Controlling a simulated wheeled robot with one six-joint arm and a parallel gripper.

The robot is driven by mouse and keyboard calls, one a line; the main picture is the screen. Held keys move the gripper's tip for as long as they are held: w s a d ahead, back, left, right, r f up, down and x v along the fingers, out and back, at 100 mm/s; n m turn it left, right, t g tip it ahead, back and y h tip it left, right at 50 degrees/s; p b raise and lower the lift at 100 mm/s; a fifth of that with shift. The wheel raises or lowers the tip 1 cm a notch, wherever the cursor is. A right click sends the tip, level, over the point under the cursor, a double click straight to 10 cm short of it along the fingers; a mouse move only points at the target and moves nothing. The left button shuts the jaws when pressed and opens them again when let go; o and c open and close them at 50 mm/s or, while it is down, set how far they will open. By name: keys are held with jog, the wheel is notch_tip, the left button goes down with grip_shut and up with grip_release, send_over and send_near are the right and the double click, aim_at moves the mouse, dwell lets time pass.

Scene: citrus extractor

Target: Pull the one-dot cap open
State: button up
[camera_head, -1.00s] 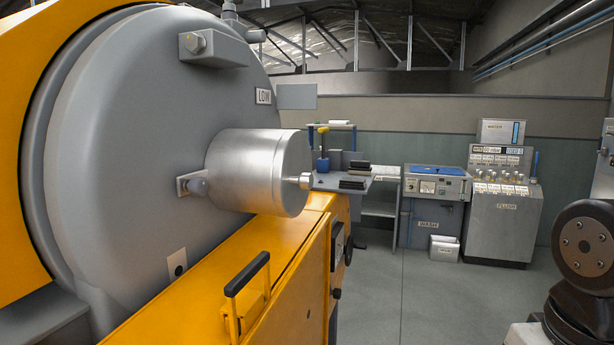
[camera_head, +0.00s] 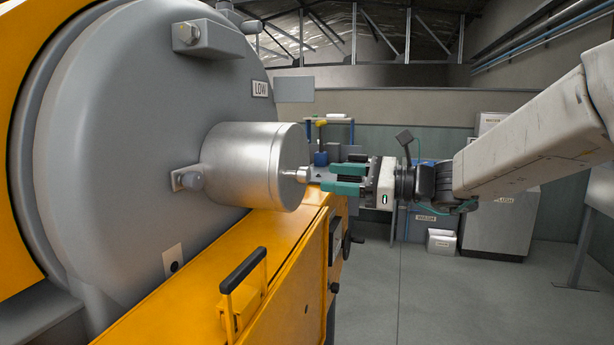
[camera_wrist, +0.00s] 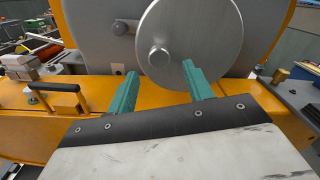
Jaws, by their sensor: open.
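The big grey round cap (camera_head: 120,150) fills the left of the head view, set in an orange housing. A small plate with one black dot (camera_head: 173,261) is on its lower face. A silver cylinder (camera_head: 245,165) juts out from the cap, and a small round knob (camera_head: 300,174) sits at the middle of its end. My gripper (camera_head: 332,179) is open and empty, its green fingers pointing left at the knob, seemingly just short of it. In the wrist view the knob (camera_wrist: 159,55) appears between and beyond the fingertips, on the cylinder's disc-shaped end (camera_wrist: 195,35).
An orange ledge (camera_head: 190,310) with a black-barred handle (camera_head: 243,270) runs below the cylinder. A "LOW" label (camera_head: 260,89) is on the cap's upper right. A bench with tools and a blue-topped unit stand behind my gripper.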

aim_at(309, 175)
jog(key=x, duration=0.7)
jog(key=shift+s, duration=0.1)
jog(key=shift+d, duration=0.1)
grip_shut()
